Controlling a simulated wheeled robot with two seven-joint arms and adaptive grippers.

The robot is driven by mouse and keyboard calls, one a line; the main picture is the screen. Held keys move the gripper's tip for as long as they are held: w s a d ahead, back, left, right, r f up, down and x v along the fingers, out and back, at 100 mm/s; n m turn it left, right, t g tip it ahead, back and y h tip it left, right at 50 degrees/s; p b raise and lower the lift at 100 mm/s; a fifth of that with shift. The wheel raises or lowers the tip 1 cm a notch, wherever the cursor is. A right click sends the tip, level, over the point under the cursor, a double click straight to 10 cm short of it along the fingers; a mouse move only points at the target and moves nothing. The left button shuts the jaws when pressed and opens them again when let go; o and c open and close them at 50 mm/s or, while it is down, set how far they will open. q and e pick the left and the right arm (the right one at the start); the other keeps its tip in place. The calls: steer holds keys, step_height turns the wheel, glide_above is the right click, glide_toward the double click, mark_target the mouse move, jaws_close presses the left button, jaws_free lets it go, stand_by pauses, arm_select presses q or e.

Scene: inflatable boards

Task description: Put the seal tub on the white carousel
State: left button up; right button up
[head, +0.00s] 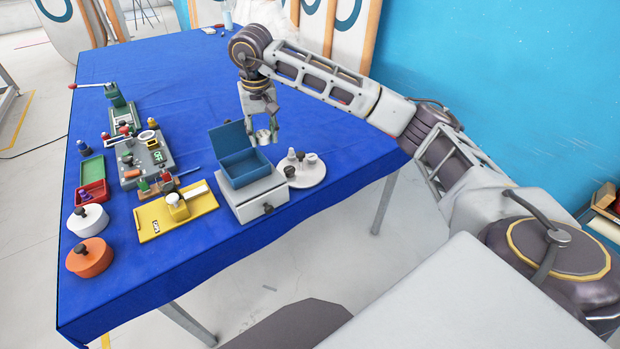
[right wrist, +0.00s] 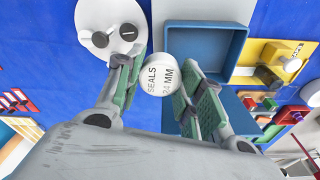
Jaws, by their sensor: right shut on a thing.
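The seal tub (right wrist: 158,78) is a small white round tub marked "SEALS 24 MM". My right gripper (head: 262,137) is shut on it, with a green-padded finger on each side in the right wrist view. In the head view the tub (head: 263,136) is held behind the open blue box and appears above the table. The white carousel (head: 311,178) is a low round disc at the table's near right edge, with a few small dark-topped items on it. In the right wrist view the carousel (right wrist: 92,14) is at upper left, apart from the tub. My left gripper is not in view.
An open blue box (head: 246,166) sits on a grey drawer unit (head: 252,205), just left of the carousel. A yellow board (head: 203,203), red tray (head: 93,194), white drum (head: 83,222) and orange drum (head: 90,260) stand farther left. Blue cloth behind the carousel is clear.

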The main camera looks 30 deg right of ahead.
steer(key=shift+s+d+f+m, duration=0.4)
steer(key=shift+s+d+f, duration=1.55)
steer(key=shift+d, duration=1.95)
steer(key=shift+s+d+f+m, duration=0.4)
steer(key=shift+s+d+f, duration=1.5)
steer(key=shift+d, duration=1.95)
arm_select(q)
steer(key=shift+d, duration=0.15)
arm_select(e)
steer(key=shift+w+a+r+n, duration=0.25)
steer(key=shift+w+a+n, duration=0.2)
steer(key=shift+a, duration=0.15)
steer(key=shift+w+a+r+n, duration=0.2)
steer(key=shift+w+a+n, duration=0.25)
steer(key=shift+a, duration=0.2)
steer(key=shift+w+a+r+n, duration=0.25)
steer(key=shift+w+a+n, duration=0.15)
steer(key=shift+a+n, duration=0.15)
step_height(320, 180, down, 6)
steer(key=shift+s+r+p, duration=0.1)
steer(key=shift+r+p, duration=0.15)
steer(key=shift+p, duration=0.15)
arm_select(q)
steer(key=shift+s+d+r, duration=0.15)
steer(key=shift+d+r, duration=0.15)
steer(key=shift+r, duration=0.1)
arm_select(e)
steer(key=shift+f, duration=0.4)
